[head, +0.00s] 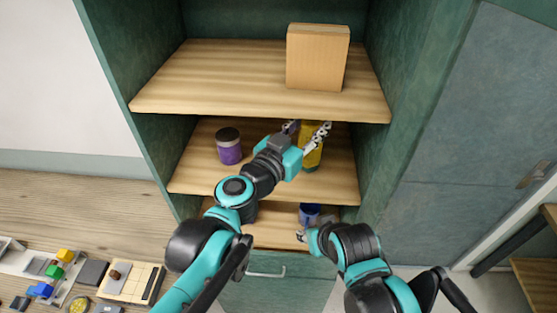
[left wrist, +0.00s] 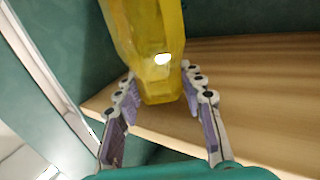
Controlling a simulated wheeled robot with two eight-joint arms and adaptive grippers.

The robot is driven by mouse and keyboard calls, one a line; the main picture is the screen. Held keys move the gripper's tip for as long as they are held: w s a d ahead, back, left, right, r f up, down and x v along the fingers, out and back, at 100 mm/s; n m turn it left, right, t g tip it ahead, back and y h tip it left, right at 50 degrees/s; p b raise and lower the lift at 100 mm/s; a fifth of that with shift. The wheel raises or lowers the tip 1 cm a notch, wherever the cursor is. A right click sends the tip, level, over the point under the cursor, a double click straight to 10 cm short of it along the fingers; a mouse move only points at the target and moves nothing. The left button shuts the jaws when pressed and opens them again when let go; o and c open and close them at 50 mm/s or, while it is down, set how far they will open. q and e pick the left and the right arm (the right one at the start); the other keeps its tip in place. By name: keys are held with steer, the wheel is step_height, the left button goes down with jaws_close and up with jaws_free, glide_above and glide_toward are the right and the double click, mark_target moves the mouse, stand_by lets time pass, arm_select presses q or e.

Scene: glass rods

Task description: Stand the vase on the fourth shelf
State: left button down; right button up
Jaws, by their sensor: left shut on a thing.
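The yellow glass vase (head: 312,158) is at the right part of the middle visible shelf (head: 270,181) in the head view. My left gripper (head: 308,129) reaches in from the front left and is shut on the vase. In the left wrist view the vase (left wrist: 150,35) lies between the two fingers, with its narrower end toward the palm. A wooden shelf board (left wrist: 245,110) shows behind it. I cannot tell whether the vase touches the shelf. My right gripper (head: 303,236) is low, by the bottom visible shelf, and its fingers are mostly hidden.
A purple jar with a dark lid (head: 229,146) stands left on the same shelf. A cardboard box (head: 317,57) stands on the shelf above. A blue cup (head: 309,213) is on the shelf below. Green cabinet walls close both sides. Small items lie at lower left.

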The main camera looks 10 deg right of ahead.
arm_select(q)
steer(key=shift+w+a+f, duration=0.15)
steer(key=shift+w+f, duration=0.2)
steer(key=shift+w, duration=0.35)
steer(key=w+a+f, duration=0.6)
steer(key=a+f, duration=0.2)
steer(key=f, duration=0.2)
steer(key=shift+a, duration=0.35)
steer(key=c, duration=1.4)
jaws_free()
steer(key=shift+f+b, duration=0.2)
steer(key=shift+b, duration=0.15)
steer(key=o, duration=0.5)
arm_select(e)
steer(key=shift+s+a+f, duration=0.1)
steer(key=shift+f, duration=0.1)
